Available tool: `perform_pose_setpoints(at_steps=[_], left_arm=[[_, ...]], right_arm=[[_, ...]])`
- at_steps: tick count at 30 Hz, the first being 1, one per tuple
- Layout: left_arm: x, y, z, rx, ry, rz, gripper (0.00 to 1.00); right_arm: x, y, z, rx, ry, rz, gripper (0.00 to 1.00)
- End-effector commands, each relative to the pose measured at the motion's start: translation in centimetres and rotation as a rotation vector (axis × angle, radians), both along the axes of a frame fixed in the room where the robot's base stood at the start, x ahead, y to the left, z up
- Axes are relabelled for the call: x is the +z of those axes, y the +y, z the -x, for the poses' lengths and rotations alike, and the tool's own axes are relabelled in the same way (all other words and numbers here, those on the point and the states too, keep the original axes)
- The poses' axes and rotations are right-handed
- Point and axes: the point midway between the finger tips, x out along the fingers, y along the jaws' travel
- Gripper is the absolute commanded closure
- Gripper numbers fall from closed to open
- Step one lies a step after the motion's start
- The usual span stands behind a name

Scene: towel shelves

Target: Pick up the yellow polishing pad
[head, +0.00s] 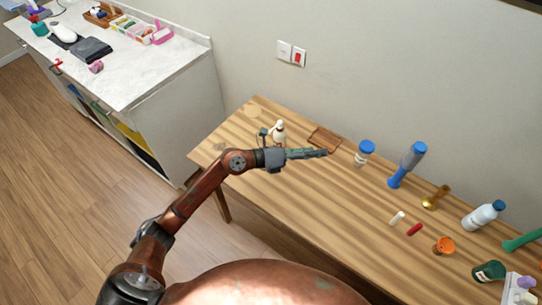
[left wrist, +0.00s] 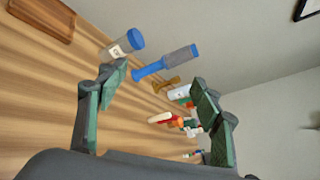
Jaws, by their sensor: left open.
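A pale yellowish, round, flat disc (head: 251,110) lies at the back left of the wooden table in the head view. It may be the yellow polishing pad, but it is too small to be sure. My left gripper (head: 312,153) is above the table, to the right of and nearer than the disc. In the left wrist view my left gripper (left wrist: 158,95) is open, with nothing between its fingers. The disc does not show in that view. My right gripper is not in view.
A white bottle (head: 279,132) and a brown tray (head: 325,139) stand close behind my left gripper. A blue-lidded jar (head: 363,156), a blue-handled tool (head: 410,159) and several small items fill the table's right side. A white counter (head: 150,70) stands at left.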

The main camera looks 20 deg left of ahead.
Motion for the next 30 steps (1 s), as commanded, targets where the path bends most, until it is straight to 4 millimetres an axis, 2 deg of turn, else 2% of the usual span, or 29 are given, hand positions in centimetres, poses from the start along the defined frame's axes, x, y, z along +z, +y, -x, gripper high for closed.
perform_pose_setpoints(at_steps=[1, 2, 3, 5, 6, 9, 13, 17, 26, 30], left_arm=[[-2.5, 0.6, -1.1, -0.038, 0.001, -0.174, 0.4], [-4.2, 1.3, -1.6, -0.057, 0.011, -0.277, 0.4], [-6.2, 2.6, -2.3, -0.074, 0.029, -0.407, 0.4], [-8.5, 5.4, -3.4, -0.082, 0.065, -0.584, 0.4], [-9.6, 7.4, -4.1, -0.08, 0.092, -0.689, 0.4], [-11.2, 12.2, -5.4, -0.059, 0.162, -0.894, 0.4], [-11.6, 16.5, -6.1, -0.028, 0.23, -1.044, 0.4], [-12.4, 17.9, -6.4, -0.018, 0.261, -1.093, 0.4], [-15.5, 17.6, -7.2, -0.018, 0.262, -1.092, 0.4], [-17.7, 17.5, -7.6, -0.019, 0.263, -1.09, 0.4]], right_arm=[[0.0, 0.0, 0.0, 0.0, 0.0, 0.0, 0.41], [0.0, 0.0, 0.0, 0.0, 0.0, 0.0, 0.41], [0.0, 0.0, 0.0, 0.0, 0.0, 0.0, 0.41], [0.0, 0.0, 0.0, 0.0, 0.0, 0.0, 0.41], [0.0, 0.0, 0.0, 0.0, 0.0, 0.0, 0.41], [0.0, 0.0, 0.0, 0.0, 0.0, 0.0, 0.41], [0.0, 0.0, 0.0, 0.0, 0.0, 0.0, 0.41], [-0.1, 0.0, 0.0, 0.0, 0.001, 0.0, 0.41], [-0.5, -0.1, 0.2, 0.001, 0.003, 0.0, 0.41], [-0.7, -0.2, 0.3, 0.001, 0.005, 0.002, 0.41]])
